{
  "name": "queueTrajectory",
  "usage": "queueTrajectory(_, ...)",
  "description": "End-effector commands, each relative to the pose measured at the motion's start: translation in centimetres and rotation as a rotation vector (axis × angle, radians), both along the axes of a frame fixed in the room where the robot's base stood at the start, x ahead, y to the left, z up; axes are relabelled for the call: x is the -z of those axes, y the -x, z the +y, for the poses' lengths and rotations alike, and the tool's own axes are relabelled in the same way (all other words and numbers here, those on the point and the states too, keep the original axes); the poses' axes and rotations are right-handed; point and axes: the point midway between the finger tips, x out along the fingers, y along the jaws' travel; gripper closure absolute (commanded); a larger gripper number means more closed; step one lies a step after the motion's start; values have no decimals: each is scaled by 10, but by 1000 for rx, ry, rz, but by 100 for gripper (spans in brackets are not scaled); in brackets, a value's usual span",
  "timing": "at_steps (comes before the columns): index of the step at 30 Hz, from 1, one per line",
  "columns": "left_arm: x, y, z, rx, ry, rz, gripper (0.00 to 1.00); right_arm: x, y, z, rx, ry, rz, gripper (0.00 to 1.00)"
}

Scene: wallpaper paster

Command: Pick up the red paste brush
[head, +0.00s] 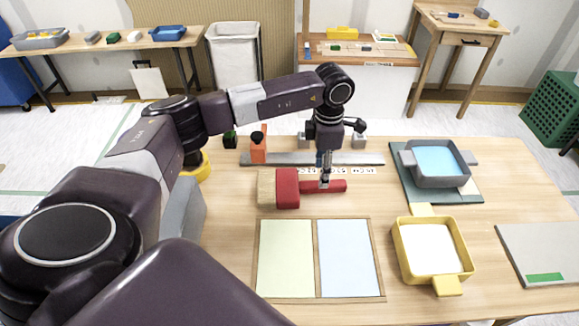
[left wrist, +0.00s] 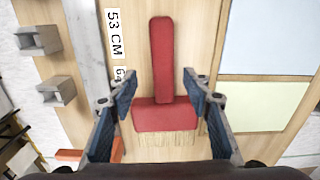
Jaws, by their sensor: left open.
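The red paste brush (head: 287,188) lies flat on the table, with its pale bristles to the left and its red handle to the right. In the left wrist view the brush (left wrist: 162,70) shows with its handle pointing up and its bristles down. My left gripper (head: 326,183) is above the handle and points down. In the left wrist view the open fingers of my left gripper (left wrist: 157,92) stand on either side of the brush, with the handle's lower end between them. I cannot tell whether they touch it. My right gripper is not in view.
A framed board with two paper panels (head: 350,258) is in front. A yellow tray (head: 455,240) and a grey tray with blue liquid (head: 412,178) stand to the right.

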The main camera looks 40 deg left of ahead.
Motion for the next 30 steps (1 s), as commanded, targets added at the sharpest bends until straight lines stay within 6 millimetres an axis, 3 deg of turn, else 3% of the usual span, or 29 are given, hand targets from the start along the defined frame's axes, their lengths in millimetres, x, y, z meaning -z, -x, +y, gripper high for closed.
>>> queueTrajectory(9,46,2,-9,-1,2,1,55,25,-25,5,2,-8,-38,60)
queueTrajectory(17,47,2,-9,0,2,-1,55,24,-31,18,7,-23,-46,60)
queueTrajectory(30,46,2,-9,0,2,-1,100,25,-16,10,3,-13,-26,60)
